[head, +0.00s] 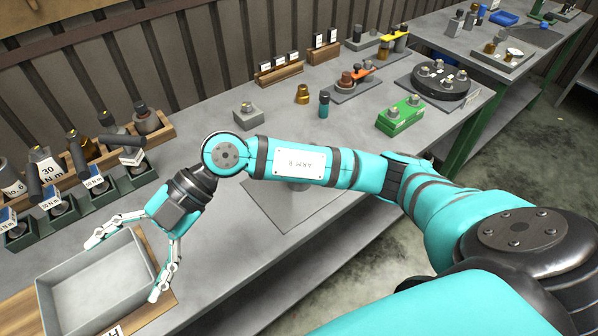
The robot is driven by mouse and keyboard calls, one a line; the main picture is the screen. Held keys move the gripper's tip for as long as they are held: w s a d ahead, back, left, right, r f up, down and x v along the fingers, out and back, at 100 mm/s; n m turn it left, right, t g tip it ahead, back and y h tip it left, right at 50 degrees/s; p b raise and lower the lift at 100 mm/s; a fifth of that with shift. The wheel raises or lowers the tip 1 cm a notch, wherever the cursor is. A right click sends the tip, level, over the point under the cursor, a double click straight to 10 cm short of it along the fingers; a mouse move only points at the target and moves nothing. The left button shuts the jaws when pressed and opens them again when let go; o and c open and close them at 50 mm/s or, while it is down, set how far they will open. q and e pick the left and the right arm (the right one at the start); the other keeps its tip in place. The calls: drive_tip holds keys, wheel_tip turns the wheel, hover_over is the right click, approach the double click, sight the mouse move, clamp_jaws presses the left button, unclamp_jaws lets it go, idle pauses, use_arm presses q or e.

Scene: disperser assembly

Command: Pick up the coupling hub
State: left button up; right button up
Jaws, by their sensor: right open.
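I cannot tell for sure which part is the coupling hub. A small brass stepped part (302,94) stands on the middle of the bench, with a dark teal cylinder (324,104) to its right. A grey square block with a round knob on top (248,117) stands to its left. My right gripper (122,268) is open and empty, its fingers spread over the far and right sides of a grey open tray (70,285) at the lower left. The tray looks empty. My left gripper is not in view.
Torque tools in green holders (75,209) line the bench's left side. A green block (401,115) and a black round fixture (440,80) stand on the right. My right arm crosses the bench and hides part of a flat grey mat (264,208).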

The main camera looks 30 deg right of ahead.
drive_tip(key=w+d+f+m+t+h, duration=0.1)
drive_tip(key=w+d+f+m+h, duration=0.2)
drive_tip(key=d+h, duration=0.45)
drive_tip(key=w+d+f+m+t+h, duration=0.15)
drive_tip(key=w+d+f+h, duration=0.35)
drive_tip(key=d, duration=0.6)
drive_tip(key=w+d+r+m+h, duration=0.2)
drive_tip(key=d+r, duration=0.1)
drive_tip(key=d, duration=0.4)
drive_tip(key=w+d+r+m+h, duration=0.2)
drive_tip(key=d+r+h, duration=0.1)
drive_tip(key=d, duration=0.4)
drive_tip(key=shift+t, duration=0.35)
drive_tip(key=x, duration=1.1)
drive_tip(key=shift+w+f+b, duration=0.1)
drive_tip(key=shift+w+b, duration=0.1)
drive_tip(key=shift+b, duration=0.1)
drive_tip(key=p+x, duration=0.2)
drive_tip(key=x, duration=0.3)
drive_tip(key=shift+w+d+f, duration=0.1)
drive_tip(key=shift+d, duration=0.2)
drive_tip(key=shift+d+f, duration=0.1)
drive_tip(key=shift+f, duration=0.25)
